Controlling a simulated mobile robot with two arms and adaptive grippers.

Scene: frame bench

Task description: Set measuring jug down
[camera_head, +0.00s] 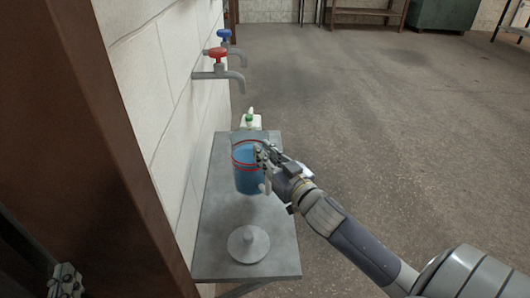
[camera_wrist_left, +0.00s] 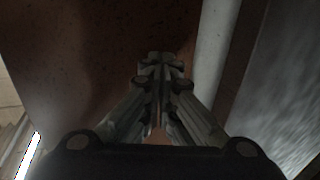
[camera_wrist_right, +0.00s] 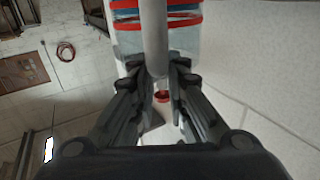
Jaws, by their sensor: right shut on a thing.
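The measuring jug (camera_head: 248,181) is see-through blue with red bands near its rim. It is upright over the narrow grey metal table (camera_head: 216,245), and a dark shadow on the tabletop below it suggests a small gap. My right gripper (camera_head: 265,155) is shut on the jug's handle from the right side. In the right wrist view the pale upright handle (camera_wrist_right: 155,40) sits between the fingers, with the banded jug wall (camera_wrist_right: 185,20) behind it. My left gripper (camera_head: 66,281) is at the lower left by the brown post, its fingertips together and empty in the left wrist view (camera_wrist_left: 160,62).
A white bottle with a green cap (camera_head: 250,121) stands behind the jug. A grey round disc with a knob (camera_head: 248,245) sits on the table's near part. A red-handled tap (camera_head: 218,55) and a blue-handled tap (camera_head: 224,36) stick out of the block wall. A brown post (camera_head: 95,170) fills the left.

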